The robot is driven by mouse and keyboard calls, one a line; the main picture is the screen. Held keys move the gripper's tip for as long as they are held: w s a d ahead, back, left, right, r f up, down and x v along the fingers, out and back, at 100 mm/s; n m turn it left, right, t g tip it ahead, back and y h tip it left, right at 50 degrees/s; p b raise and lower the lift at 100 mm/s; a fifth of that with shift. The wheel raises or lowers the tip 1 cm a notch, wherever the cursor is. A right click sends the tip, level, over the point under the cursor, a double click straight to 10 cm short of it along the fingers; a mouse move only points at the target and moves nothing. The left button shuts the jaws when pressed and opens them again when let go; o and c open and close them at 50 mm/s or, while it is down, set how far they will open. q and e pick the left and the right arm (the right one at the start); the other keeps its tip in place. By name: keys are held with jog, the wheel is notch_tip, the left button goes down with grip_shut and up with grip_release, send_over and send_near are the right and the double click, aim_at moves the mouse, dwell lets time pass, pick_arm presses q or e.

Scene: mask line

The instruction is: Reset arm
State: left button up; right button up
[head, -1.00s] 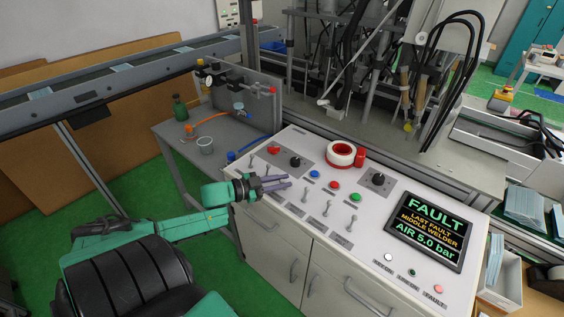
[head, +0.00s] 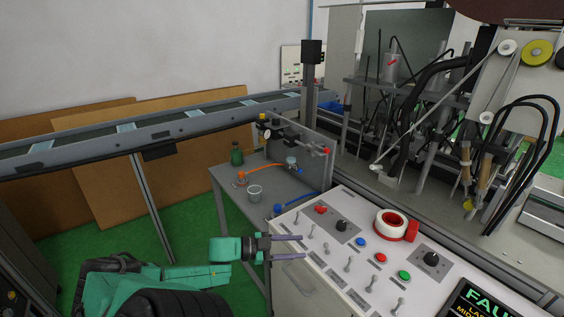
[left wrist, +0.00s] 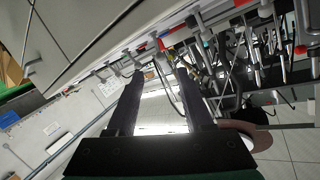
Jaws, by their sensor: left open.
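My left gripper (head: 289,247) is at the left edge of the white control panel (head: 338,272) in the head view. Its two purple-grey fingers are apart with nothing between them, close to the row of toggle switches (head: 348,264). I cannot tell whether a finger touches the panel. In the left wrist view the gripper (left wrist: 155,75) shows two dark fingers spread apart, with switches beyond their tips. My right gripper is not in view.
A screen (head: 484,304) is cut off at lower right. A conveyor (head: 150,131) runs behind.

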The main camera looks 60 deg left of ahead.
pick_arm(q)
jog(key=v, duration=0.4)
jog(key=shift+s+a+r, duration=0.1)
jog(key=shift+s+a, duration=0.05)
jog(key=shift+s, duration=0.15)
jog(key=s+a+f+n+g+y, duration=0.25)
jog(key=s+f+y, duration=0.2)
jog(key=f, duration=0.75)
jog(key=s+a+f+n+g+y, duration=0.2)
jog(key=s+f+n+y, duration=0.3)
jog(key=f, duration=0.6)
jog(key=s+d+f+g+h, duration=0.1)
jog(key=s+d+f+g, duration=0.3)
jog(key=s+d+f, duration=0.3)
jog(key=s+d+f+m+g+h, duration=0.1)
jog(key=s+d+f+g, duration=0.4)
jog(key=d+f, duration=0.7)
jog(key=s+d+h, duration=0.1)
jog(key=s+d, duration=0.1)
jog(key=d, duration=0.2)
jog(key=shift+s+d, duration=0.25)
